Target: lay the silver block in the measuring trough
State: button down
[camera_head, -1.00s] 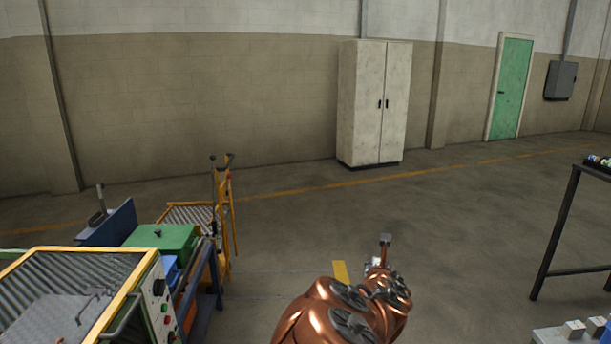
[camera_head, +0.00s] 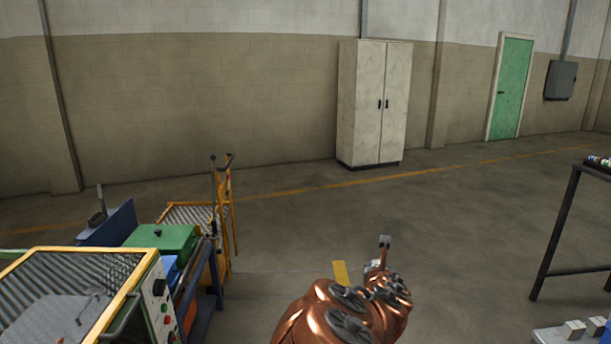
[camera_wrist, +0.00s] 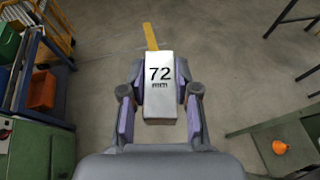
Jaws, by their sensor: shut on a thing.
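The silver block (camera_wrist: 158,101) is a pale rectangular bar marked "72 mm" in the wrist view. My gripper (camera_wrist: 160,70) is shut on it, with one purple-lined finger on each side. The block points away from the wrist, above the floor. In the head view, my gripper is small and partly hidden by my copper arm, and a small grey end (camera_head: 385,240) sticks up there. I cannot make out the measuring trough in either view.
A yellow-framed roller table (camera_head: 70,250) with a control panel stands at left, beside a green box (camera_head: 160,238) and a yellow trolley (camera_head: 226,215). A dark-legged table (camera_head: 560,230) is at right. Small pale blocks (camera_head: 573,329) lie bottom right. Central floor is clear.

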jog(key=shift+m+h, duration=0.6)
jog(key=r, duration=0.2)
jog(key=s+r, duration=0.1)
jog(key=r, duration=0.2)
jog(key=shift+s+a, duration=0.2)
jog(key=shift+s+r, duration=0.25)
jog(key=shift+r, duration=0.05)
notch_tip(320, 180, down, 13)
jog(key=w+n+y, duration=0.2)
jog(key=n+y, duration=0.1)
jog(key=shift+w+f+y, duration=0.15)
jog(key=shift+w+y, duration=0.15)
jog(key=shift+y, duration=0.1)
